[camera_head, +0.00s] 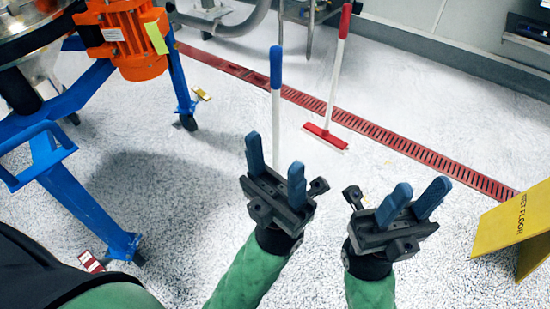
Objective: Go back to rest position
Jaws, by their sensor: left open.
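My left gripper (275,162) is near the middle of the head view, with its blue fingers pointing up and spread apart. A white pole with a blue top (276,95) shows between these fingers in the picture; its lower end is hidden behind the gripper. My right gripper (422,190) is to the right and a little lower. Its two blue fingers also stand apart, with nothing visible between them. Both green forearms come up from the bottom edge, side by side.
A blue-framed machine with an orange motor (127,35) stands at the left. A red-and-white squeegee (330,100) stands behind, near a red floor drain (390,145). A yellow wet-floor sign (510,222) is at the right. The speckled floor between is mostly open.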

